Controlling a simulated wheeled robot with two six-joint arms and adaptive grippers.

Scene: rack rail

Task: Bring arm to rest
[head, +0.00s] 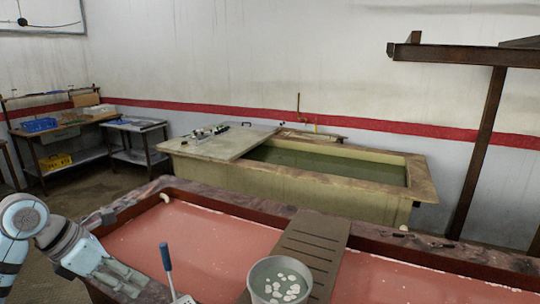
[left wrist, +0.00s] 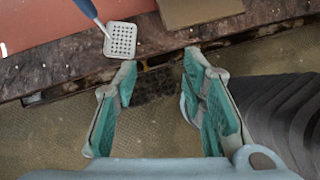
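My left gripper (head: 128,280) is at the lower left of the head view, beside the near left part of the red-lined tub (head: 190,240). In the left wrist view its two green-padded fingers (left wrist: 160,70) stand apart with nothing between them, over the floor beside the tub's edge. A skimmer with a blue handle (head: 166,258) stands to the right of the gripper; its perforated pale head (left wrist: 120,40) shows beyond the fingers in the wrist view, apart from them. My right gripper is not in view.
Behind is a greenish tank (head: 290,190) with a partial cover. Shelved tables (head: 60,130) stand at the back left. A rusty frame (head: 478,150) rises at the right.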

